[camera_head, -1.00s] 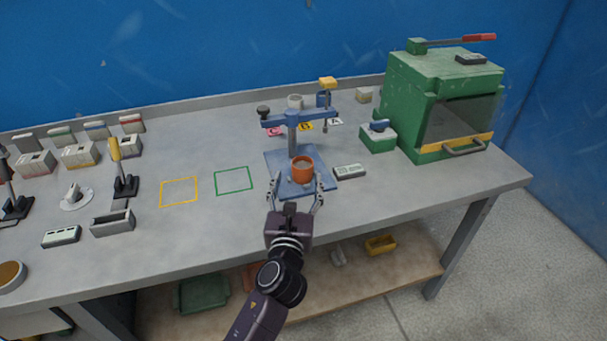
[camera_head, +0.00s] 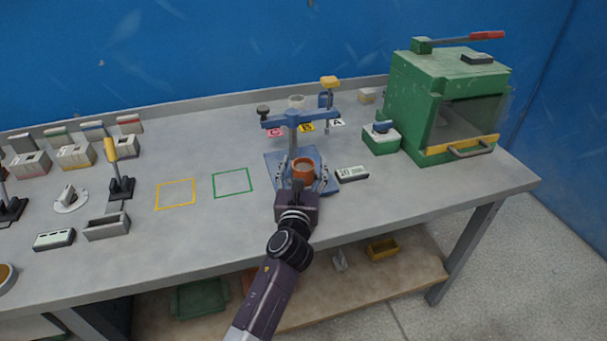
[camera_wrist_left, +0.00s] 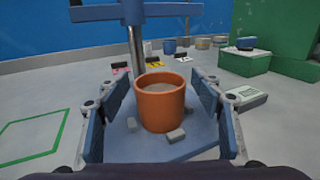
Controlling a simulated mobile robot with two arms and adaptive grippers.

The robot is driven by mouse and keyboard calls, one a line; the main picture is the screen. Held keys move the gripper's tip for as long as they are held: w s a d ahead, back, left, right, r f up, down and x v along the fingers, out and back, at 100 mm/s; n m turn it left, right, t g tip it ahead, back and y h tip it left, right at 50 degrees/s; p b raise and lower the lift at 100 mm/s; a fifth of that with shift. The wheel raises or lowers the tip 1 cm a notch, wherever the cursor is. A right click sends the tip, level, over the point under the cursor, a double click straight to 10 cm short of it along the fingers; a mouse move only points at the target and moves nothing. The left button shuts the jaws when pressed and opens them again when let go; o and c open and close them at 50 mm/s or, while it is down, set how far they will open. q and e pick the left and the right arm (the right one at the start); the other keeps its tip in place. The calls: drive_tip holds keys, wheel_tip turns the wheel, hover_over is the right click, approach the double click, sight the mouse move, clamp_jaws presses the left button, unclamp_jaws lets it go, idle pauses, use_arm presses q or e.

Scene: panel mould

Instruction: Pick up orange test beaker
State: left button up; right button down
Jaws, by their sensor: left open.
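The orange test beaker (camera_head: 303,171) stands upright on the blue base plate of a stand (camera_head: 275,161) with a post and crossbar. It holds something greyish-brown. My left gripper (camera_head: 305,166) is open, with its fingers on either side of the beaker. In the left wrist view the beaker (camera_wrist_left: 161,102) sits between the two blue finger pads, with a visible gap on each side. Small grey blocks (camera_wrist_left: 176,135) lie on the plate around its foot. My right gripper is not in view.
A small display unit (camera_head: 352,174) lies just right of the plate. A green box with a blue knob (camera_head: 381,140) and a large green machine (camera_head: 430,105) stand further right. The stand's crossbar (camera_head: 300,120) is above and behind the beaker. Outlined yellow (camera_head: 176,207) and green squares (camera_head: 232,196) on the left are empty.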

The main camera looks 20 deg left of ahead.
use_arm(q)
drive_tip(key=shift+c, duration=0.3)
drive_tip(key=c, duration=1.3)
drive_tip(key=shift+c, duration=0.7)
drive_tip(key=shift+r, duration=0.15)
